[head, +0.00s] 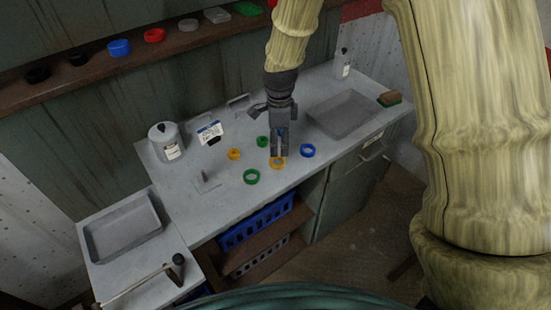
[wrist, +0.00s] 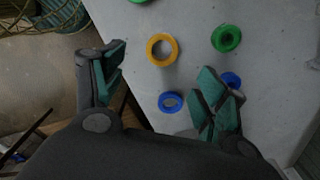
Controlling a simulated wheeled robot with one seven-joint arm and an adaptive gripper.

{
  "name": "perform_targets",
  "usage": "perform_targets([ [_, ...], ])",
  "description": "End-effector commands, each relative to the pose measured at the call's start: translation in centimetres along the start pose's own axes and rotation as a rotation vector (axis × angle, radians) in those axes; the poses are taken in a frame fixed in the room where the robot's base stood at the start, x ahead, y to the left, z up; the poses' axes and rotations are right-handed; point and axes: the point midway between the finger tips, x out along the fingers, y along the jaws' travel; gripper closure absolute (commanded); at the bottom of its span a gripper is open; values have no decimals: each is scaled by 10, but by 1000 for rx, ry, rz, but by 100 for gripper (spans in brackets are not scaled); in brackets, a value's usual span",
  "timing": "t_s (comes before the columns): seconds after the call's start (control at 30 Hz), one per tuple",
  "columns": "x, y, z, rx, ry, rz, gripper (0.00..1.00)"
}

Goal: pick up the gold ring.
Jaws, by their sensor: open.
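The gold ring (head: 278,167) lies on the grey counter near its front edge, just below my gripper in the head view. It also shows in the wrist view (wrist: 152,55), flat and whole, a little above the gap between the fingertips. My gripper (head: 281,148) points down over the counter, open, with its green-padded fingers spread apart in the wrist view (wrist: 165,80). Nothing is held between the fingers. A second yellow-orange ring (head: 234,154) lies further left and back.
Near the gold ring are a blue ring (head: 308,154), a green ring (head: 251,181) and another green ring (head: 262,142). In the wrist view, another blue ring (wrist: 231,77) is partly behind the right finger. A white canister (head: 160,145) stands at left; a sink (head: 342,119) is at right.

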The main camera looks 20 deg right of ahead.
Motion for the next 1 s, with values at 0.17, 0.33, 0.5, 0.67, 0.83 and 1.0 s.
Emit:
perform_targets([
  [0.17, 20, 0, -3, 5, 0, 2, 27],
  [0.33, 29, 0, -2, 4, -1, 1, 27],
  [0.5, 34, 0, 0, 1, 0, 1, 27],
  [0.67, 46, 0, 4, 0, -1, 2, 27],
  [0.83, 62, -1, 8, 0, 0, 2, 27],
  [1.0, 76, -1, 8, -1, 0, 1, 27],
])
